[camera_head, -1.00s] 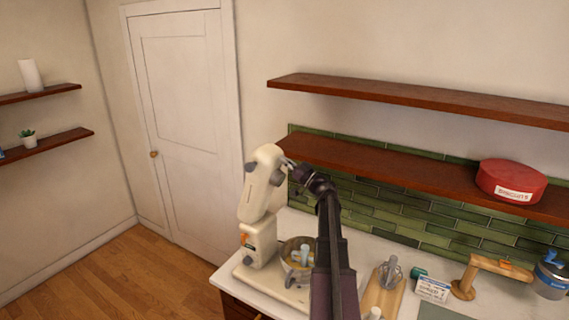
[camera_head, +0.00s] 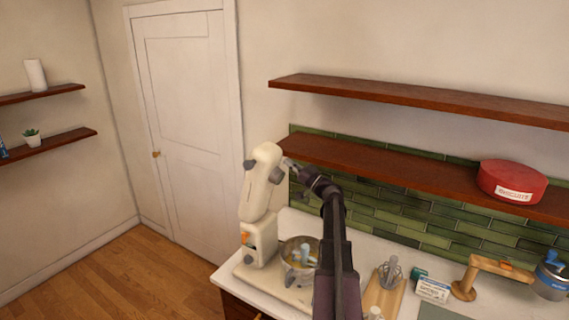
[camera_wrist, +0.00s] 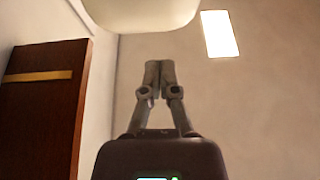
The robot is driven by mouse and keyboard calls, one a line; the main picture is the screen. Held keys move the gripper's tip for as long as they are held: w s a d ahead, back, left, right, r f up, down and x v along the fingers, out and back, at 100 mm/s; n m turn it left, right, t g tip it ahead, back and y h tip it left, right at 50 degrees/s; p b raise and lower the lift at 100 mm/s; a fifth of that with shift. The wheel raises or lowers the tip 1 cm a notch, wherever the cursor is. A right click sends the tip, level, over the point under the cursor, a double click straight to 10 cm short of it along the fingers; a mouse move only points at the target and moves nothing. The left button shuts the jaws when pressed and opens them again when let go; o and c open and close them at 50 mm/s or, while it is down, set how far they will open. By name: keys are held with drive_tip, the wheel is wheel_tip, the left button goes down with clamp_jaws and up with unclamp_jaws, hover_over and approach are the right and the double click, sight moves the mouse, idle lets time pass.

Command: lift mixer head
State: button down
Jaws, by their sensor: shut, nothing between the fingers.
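The cream stand mixer stands at the left end of the counter. Its mixer head (camera_head: 261,184) is tilted steeply up, nearly vertical, above the base (camera_head: 262,243). A metal bowl (camera_head: 299,252) sits on the mixer's foot. My gripper (camera_head: 289,162) is beside the upper right of the raised head; whether it touches cannot be told. In the wrist view my gripper (camera_wrist: 153,66) has its fingers together with nothing between them. The pale underside of the mixer head (camera_wrist: 145,12) shows at the top of that view, just beyond the fingertips.
A wooden shelf (camera_head: 400,170) runs close behind my arm, with a red biscuit tin (camera_head: 511,181) on it. A whisk on a wooden board (camera_head: 384,297), a small box (camera_head: 432,289) and a wooden stand (camera_head: 465,290) are on the counter to the right. Open room lies left, before the door (camera_head: 186,120).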

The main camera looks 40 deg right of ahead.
drive_tip(key=r+b+v, duration=0.1)
drive_tip(key=b+v, duration=0.1)
drive_tip(key=v, duration=0.8)
drive_tip(key=shift+s+d+b, duration=0.2)
drive_tip(key=shift+s+b, duration=0.1)
drive_tip(key=shift+s, duration=0.3)
drive_tip(key=shift+r, duration=0.1)
drive_tip(key=shift+a, duration=0.1)
drive_tip(key=w+a+f+g+y+b, duration=0.1)
drive_tip(key=w+a+f+g+b, duration=0.2)
drive_tip(key=a+f, duration=0.6)
drive_tip(key=w+a+f+g+y+b, duration=0.15)
drive_tip(key=a+f+g, duration=0.45)
drive_tip(key=a, duration=0.6)
drive_tip(key=w+a+f+g+b, duration=0.35)
drive_tip(key=a+f, duration=0.35)
drive_tip(key=a, duration=0.4)
drive_tip(key=s+a+f+m+g+h+b, duration=0.2)
drive_tip(key=s+a+f+g+h+b, duration=0.2)
drive_tip(key=a+f, duration=0.5)
drive_tip(key=s+a+f+m+g+h+b, duration=0.2)
drive_tip(key=s+a+f+g+h+b, duration=0.2)
drive_tip(key=s+a+f, duration=0.5)
drive_tip(key=shift+s+a+f+g+h, duration=0.3)
drive_tip(key=shift+f+g+h, duration=0.25)
drive_tip(key=shift+f+h, duration=0.5)
